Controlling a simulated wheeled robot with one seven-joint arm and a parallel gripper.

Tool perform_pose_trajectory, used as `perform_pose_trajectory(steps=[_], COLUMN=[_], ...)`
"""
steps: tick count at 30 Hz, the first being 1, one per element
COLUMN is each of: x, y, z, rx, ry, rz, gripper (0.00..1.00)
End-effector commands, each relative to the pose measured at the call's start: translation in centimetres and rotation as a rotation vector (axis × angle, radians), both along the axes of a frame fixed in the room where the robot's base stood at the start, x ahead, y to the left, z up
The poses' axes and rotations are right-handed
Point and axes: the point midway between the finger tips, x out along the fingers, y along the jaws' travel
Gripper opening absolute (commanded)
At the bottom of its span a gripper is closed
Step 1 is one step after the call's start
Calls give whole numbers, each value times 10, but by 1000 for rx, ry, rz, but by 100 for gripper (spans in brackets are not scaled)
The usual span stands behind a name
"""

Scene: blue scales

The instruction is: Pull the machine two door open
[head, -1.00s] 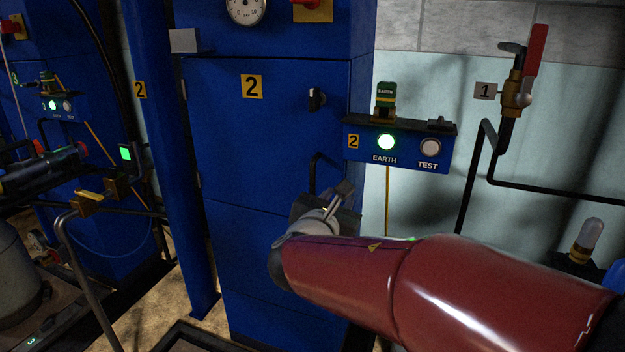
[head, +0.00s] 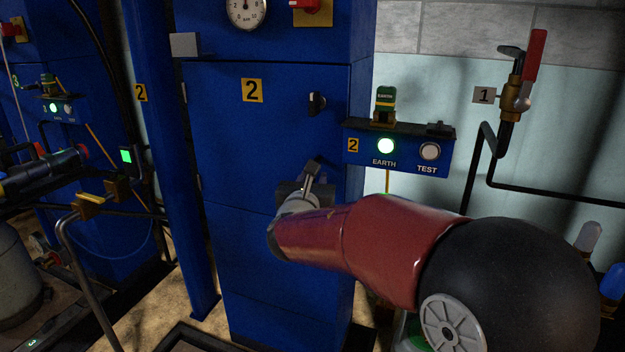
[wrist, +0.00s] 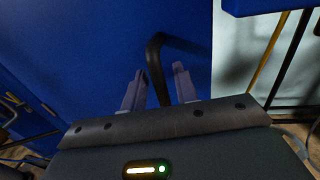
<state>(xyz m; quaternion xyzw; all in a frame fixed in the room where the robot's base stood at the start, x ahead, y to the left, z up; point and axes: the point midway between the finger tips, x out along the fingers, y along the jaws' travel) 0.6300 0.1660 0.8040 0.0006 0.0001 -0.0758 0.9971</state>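The blue machine two door (head: 255,140) stands in the middle of the head view, marked with a yellow "2" label, and looks shut, flush with its frame. A black knob (head: 317,103) sits near its right edge. The black bar handle (wrist: 155,65) shows in the wrist view against the blue door. My gripper (wrist: 160,72) is open, with one finger on each side of the handle and gaps visible between. In the head view my gripper (head: 311,180) is in front of the door's lower right and hides the handle.
A blue EARTH/TEST box (head: 400,150) with a lit green light juts out right of the door. A red-handled valve (head: 518,85) and black pipe are farther right. A blue post (head: 160,150) and a metal rail (head: 75,240) stand left.

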Motion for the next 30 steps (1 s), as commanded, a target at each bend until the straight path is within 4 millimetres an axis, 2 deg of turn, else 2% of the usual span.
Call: perform_pose_trajectory(steps=[4,11,23,30], x=[0,0,-2,-15], y=[0,0,2,13], z=[0,0,1,3], rx=[0,1,1,6], ry=[0,0,-1,-8], rz=[0,0,-3,-42], gripper=[29,0,0,0])
